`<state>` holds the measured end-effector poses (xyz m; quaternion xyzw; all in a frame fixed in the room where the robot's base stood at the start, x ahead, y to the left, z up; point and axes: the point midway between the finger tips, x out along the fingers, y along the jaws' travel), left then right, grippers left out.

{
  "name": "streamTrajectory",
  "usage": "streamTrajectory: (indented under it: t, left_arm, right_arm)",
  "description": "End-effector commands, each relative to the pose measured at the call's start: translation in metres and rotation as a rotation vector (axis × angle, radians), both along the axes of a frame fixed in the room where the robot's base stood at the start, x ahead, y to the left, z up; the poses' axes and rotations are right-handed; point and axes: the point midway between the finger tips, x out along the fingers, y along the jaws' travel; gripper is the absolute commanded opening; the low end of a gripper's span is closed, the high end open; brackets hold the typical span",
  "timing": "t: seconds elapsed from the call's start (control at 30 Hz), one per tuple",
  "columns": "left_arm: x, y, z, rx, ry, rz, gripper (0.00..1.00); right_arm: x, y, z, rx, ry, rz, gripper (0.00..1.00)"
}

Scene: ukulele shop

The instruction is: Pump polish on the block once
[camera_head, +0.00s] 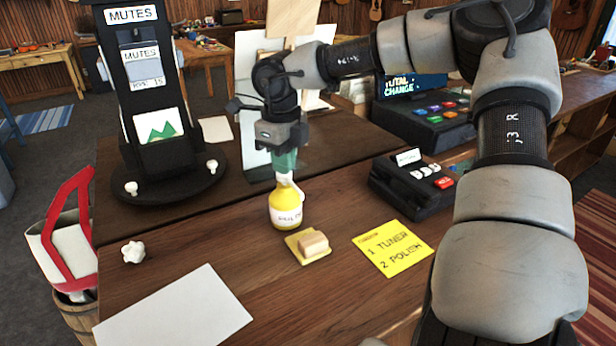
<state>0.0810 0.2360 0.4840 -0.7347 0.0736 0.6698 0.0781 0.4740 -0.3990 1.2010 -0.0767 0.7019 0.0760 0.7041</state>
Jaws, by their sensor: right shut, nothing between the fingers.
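A yellow polish bottle (285,207) with a white pump head stands upright on the wooden counter. Its label is partly readable. A tan block (313,243) lies on a small yellow cloth or pad (297,255), just in front and to the right of the bottle. My right gripper (285,172) points down directly above the bottle, shut and empty, with its tip at the pump head. I cannot tell whether it touches or presses the pump. No polish shows on the block. My left gripper is not in view.
A yellow note (392,248) reading "1 TUNER 2 POLISH" lies right of the block. A black card terminal (418,183) and a register (428,120) stand behind it. A black mutes stand (150,110) is at the left. White paper (175,312) and a crumpled ball (133,252) lie front left.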

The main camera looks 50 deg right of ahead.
Motion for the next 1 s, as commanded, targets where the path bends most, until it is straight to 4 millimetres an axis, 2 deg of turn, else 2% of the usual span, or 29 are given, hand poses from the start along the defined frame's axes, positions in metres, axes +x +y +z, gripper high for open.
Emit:
streamTrajectory:
  t: [0.6, 1.0]
  left_arm:
    - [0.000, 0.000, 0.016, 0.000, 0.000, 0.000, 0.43]
    - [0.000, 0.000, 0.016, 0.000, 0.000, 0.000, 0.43]
  right_arm:
    - [-0.001, 0.000, 0.033, 0.000, 0.004, 0.000, 0.00]
    - [-0.001, 0.000, 0.034, 0.000, 0.003, 0.000, 0.00]
